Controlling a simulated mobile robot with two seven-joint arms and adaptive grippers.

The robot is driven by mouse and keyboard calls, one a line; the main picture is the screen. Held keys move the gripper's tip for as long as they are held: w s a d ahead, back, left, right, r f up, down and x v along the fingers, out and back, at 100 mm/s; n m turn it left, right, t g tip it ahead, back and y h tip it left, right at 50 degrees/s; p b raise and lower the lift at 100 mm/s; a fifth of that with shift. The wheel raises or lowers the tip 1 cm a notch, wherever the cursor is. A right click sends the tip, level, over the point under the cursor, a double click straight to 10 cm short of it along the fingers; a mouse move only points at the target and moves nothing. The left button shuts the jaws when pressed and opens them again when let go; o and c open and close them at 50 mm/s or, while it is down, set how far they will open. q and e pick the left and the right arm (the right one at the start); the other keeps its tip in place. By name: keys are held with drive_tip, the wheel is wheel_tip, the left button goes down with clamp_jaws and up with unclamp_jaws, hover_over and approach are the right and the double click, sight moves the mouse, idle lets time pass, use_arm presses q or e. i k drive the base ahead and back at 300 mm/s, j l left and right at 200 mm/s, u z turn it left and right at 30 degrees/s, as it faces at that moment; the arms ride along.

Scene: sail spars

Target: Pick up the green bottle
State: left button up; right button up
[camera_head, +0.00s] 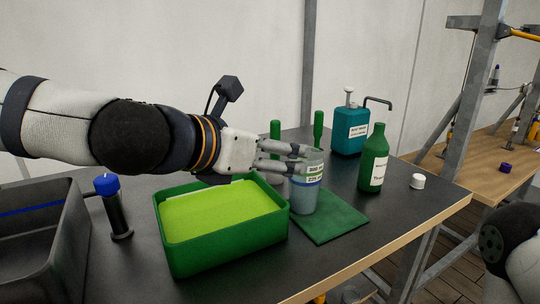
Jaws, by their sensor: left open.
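The green bottle (374,160) stands upright on the dark table toward the right, with a white label on its front. A white cap (417,181) lies on the table just right of it. My left gripper (300,162) reaches in from the left and is open. Its fingers are at a clear grey-blue labelled cup (306,186), left of the green bottle and apart from it. I cannot tell whether the fingers touch the cup. My right gripper is not in view; only part of my right arm shows at the lower right.
A green tray (176,254) with a yellow-green content stands in front. A green mat (333,225) lies by the cup. A teal pump bottle (349,139) stands behind the green bottle. A blue-capped tube (117,213) and grey bin (72,255) are left. The table's right edge is near the cap.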

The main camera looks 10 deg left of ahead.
sight(375, 154)
drive_tip(key=k, duration=1)
